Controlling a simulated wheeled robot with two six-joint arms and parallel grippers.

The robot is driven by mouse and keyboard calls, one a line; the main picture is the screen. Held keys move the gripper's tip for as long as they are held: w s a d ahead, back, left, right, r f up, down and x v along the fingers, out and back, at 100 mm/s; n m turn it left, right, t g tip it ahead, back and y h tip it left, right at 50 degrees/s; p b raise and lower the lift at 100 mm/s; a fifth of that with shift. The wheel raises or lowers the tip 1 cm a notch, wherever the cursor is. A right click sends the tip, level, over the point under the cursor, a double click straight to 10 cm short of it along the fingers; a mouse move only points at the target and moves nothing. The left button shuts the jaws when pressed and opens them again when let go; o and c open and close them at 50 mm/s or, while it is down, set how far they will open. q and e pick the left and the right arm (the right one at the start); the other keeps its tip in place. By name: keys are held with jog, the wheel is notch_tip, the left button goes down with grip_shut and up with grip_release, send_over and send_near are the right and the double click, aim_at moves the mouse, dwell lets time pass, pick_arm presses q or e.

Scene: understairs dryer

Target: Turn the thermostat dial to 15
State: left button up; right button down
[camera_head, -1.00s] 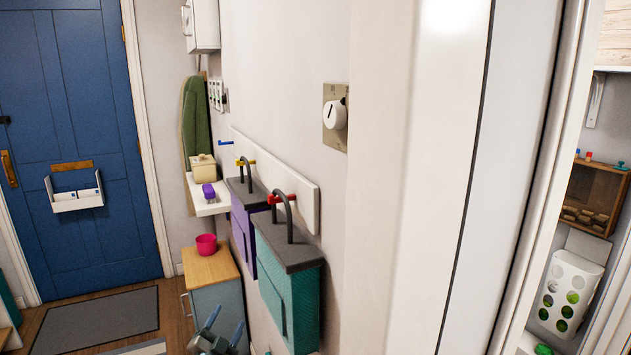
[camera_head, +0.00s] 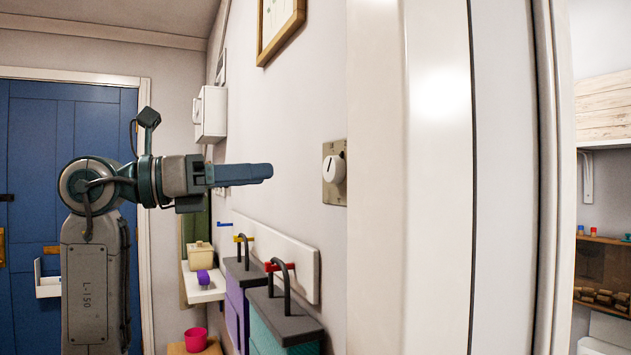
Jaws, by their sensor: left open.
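The thermostat dial (camera_head: 333,169) is a round white knob with a dark pointer line. It sits on a square metallic plate (camera_head: 341,192) on the white wall, left of the door frame. The numbers on the plate are too small to read. My left gripper (camera_head: 268,171) is raised at about the dial's height and points right towards it. It is open and empty, and apart from the dial. One finger hides the other from this side. My right gripper is not in view.
A door frame (camera_head: 433,200) stands close right of the dial. Below hang a purple bag (camera_head: 237,306) and a teal bag (camera_head: 268,325) on a hook rail (camera_head: 306,272). A small shelf (camera_head: 203,290) and a white wall box (camera_head: 211,114) are farther back.

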aim_at(328, 170)
pick_arm(q)
jog(key=shift+y, duration=0.6)
jog(key=x, duration=0.3)
jog(key=p+x, duration=0.1)
jog(key=x, duration=0.2)
jog(key=r+p+x, duration=0.1)
jog(key=x, duration=0.2)
jog(key=shift+w, duration=0.25)
jog(key=shift+w+d, duration=0.25)
jog(key=shift+d, duration=0.2)
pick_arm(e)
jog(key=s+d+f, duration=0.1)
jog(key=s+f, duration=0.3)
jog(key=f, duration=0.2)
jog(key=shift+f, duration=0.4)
pick_arm(q)
jog(key=c, duration=1)
